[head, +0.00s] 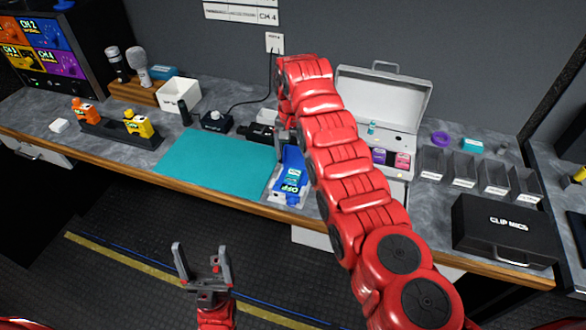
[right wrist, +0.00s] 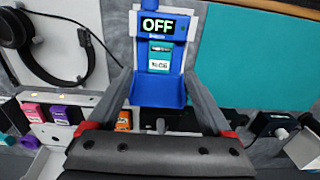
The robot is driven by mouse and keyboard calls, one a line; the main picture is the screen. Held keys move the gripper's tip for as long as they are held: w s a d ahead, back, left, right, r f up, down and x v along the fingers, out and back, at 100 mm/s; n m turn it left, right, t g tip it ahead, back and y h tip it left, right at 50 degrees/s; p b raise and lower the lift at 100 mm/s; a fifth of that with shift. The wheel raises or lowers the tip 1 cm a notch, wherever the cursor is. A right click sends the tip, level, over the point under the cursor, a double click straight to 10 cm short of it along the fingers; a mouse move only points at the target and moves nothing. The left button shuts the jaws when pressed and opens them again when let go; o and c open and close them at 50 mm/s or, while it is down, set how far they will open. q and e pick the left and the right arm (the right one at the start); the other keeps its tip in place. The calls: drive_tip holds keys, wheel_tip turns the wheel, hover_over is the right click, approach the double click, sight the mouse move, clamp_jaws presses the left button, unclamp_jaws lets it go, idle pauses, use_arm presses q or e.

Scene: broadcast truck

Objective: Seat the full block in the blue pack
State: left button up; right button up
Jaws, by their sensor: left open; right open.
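The blue pack (head: 291,178) lies in a pale stand on the counter. In the right wrist view the pack (right wrist: 158,92) shows an OFF display, and a teal block (right wrist: 160,56) with a small label sits in its bay; I cannot read the label surely. My right gripper (right wrist: 158,84) is open, its fingers on either side of the pack's lower blue part, with nothing clearly gripped. In the head view my right arm partly hides this gripper (head: 284,142) and the pack's surroundings. My left gripper (head: 203,266) is open and empty, in front of the counter. I cannot tell which block is full.
A teal mat (head: 215,160) lies clear left of the pack. An open case (head: 383,100) with pink and purple packs stands right, beside small bins (head: 462,172) and a black CLIP MICS case (head: 505,228). Black devices (head: 215,121) and a white box (head: 179,96) stand behind the mat.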

wheel_tip(320, 180, up, 11)
drive_tip(key=p, duration=0.4)
drive_tip(key=shift+f, duration=0.2)
drive_tip(key=shift+f, duration=0.1)
drive_tip(key=shift+s, duration=0.1)
